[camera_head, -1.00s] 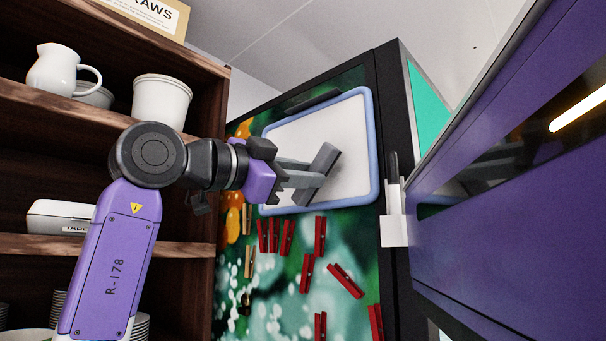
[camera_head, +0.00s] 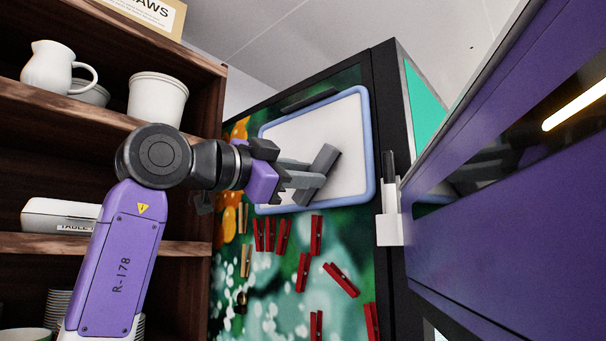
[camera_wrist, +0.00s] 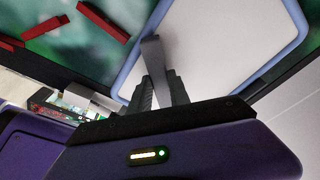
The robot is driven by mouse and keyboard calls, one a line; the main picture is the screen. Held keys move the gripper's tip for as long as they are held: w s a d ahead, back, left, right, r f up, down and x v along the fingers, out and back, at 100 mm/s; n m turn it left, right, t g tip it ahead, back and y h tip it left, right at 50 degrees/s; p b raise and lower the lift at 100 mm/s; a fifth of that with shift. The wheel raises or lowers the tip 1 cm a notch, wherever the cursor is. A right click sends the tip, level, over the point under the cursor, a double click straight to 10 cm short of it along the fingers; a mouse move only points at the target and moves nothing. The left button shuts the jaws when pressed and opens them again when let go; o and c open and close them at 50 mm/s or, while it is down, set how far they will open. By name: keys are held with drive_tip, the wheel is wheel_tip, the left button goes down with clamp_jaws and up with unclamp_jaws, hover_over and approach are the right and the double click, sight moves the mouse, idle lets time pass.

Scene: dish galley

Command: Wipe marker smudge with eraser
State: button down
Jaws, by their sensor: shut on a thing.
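A small whiteboard (camera_head: 350,130) with a blue frame hangs on a dark panel with a green, floral picture. It also shows in the wrist view (camera_wrist: 215,45). My gripper (camera_head: 315,181) is shut on a grey eraser (camera_head: 323,162), a tilted bar held at the whiteboard's lower part. The eraser also shows between the fingers in the wrist view (camera_wrist: 153,55). It appears at or very near the board; I cannot tell whether it touches. I see no marker smudge on the visible white surface; the eraser and gripper hide part of it.
Several red clothespins (camera_head: 304,271) are on the picture below the board. A white holder with a dark marker (camera_head: 389,215) is at the panel's right edge. Wooden shelves (camera_head: 190,130) with a pitcher (camera_head: 50,68) and a pot (camera_head: 157,100) stand at left. A purple cabinet (camera_head: 510,210) crowds the right.

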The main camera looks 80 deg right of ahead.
drive_tip(key=shift+s+d, duration=0.2)
drive_tip(key=shift+d, duration=0.1)
drive_tip(key=shift+s+a+b, duration=0.3)
drive_tip(key=shift+s+a, duration=0.3)
drive_tip(key=shift+s, duration=0.25)
drive_tip(key=shift+s+a+b, duration=0.25)
drive_tip(key=shift+s+a, duration=0.3)
drive_tip(key=shift+s, duration=0.25)
drive_tip(key=shift+d, duration=0.1)
drive_tip(key=shift+w+d+p, duration=0.45)
drive_tip(key=shift+w+d, duration=0.15)
drive_tip(key=shift+w, duration=0.2)
drive_tip(key=shift+w+d+p, duration=0.4)
drive_tip(key=shift+w+d, duration=0.2)
drive_tip(key=shift+w, duration=0.2)
drive_tip(key=shift+s+a+r+p+v, duration=0.1)
drive_tip(key=shift+r+p+v, duration=0.05)
drive_tip(key=shift+v, duration=1.35)
drive_tip(key=shift+s+a+r+p+v, duration=0.1)
drive_tip(key=shift+r+p+v, duration=0.1)
drive_tip(key=shift+v, duration=1.25)
